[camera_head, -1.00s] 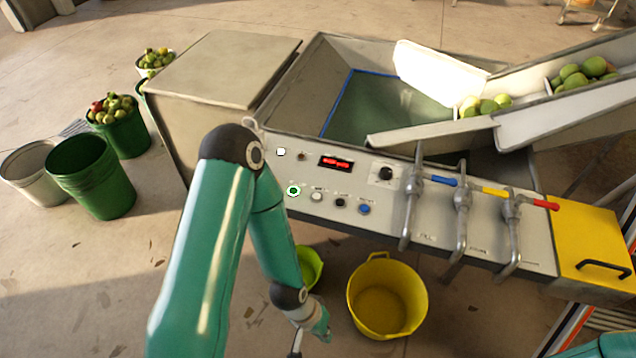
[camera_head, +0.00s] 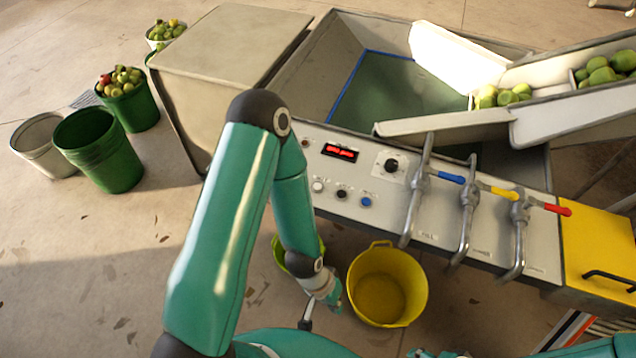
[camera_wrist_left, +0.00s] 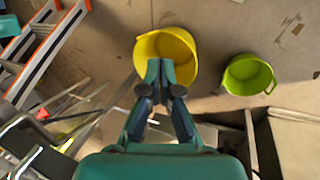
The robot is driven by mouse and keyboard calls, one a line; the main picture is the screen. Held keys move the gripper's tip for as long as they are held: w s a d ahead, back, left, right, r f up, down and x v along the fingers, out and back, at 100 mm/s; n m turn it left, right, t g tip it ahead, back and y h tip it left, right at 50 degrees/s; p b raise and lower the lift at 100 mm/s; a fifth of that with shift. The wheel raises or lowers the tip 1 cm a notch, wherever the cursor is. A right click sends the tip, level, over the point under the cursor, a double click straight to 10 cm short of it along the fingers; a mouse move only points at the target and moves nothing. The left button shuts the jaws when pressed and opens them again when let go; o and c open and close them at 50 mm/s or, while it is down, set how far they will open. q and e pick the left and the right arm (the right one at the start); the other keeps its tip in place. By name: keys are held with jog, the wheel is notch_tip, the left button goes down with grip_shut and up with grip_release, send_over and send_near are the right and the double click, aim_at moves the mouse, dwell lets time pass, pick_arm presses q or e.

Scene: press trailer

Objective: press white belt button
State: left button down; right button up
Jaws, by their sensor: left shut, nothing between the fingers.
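The white button (camera_head: 318,186) is a small round cap at the left end of the lower button row on the pale control panel (camera_head: 400,215). A black button (camera_head: 342,194) and a blue button (camera_head: 366,202) sit to its right. My left gripper (camera_head: 336,299) is below the panel's front edge, beside the yellow bucket and apart from the white button. In the left wrist view its fingers (camera_wrist_left: 160,68) are together with nothing between them, with the yellow bucket beyond. My left arm hides the panel's left end. My right gripper is not seen.
A yellow bucket (camera_head: 416,292) and a lime-green bucket (camera_head: 282,262) stand on the floor below the panel. Pipe valves with blue, yellow and red handles (camera_head: 558,208) rise from the panel's right part. A red-lit display (camera_head: 340,152) and black knob (camera_head: 391,166) are above the buttons.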

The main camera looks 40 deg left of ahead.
pick_arm(q)
notch_tip(320, 180, up, 8)
jog(key=p, duration=0.6)
notch_tip(320, 180, up, 16)
jog(key=r+m+t+y+p, duration=0.1)
jog(key=m+t+y+p, duration=0.15)
jog(key=m+t, duration=0.8)
send_over(316, 187)
jog(key=m+g, duration=0.2)
jog(key=m, duration=0.1)
jog(key=shift+f, duration=0.3)
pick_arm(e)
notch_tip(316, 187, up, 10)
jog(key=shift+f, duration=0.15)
pick_arm(q)
notch_tip(316, 187, down, 8)
jog(key=b, duration=0.5)
jog(key=shift+b, duration=0.3)
jog(key=shift+f+b, duration=0.45)
jog(key=shift+b, duration=0.05)
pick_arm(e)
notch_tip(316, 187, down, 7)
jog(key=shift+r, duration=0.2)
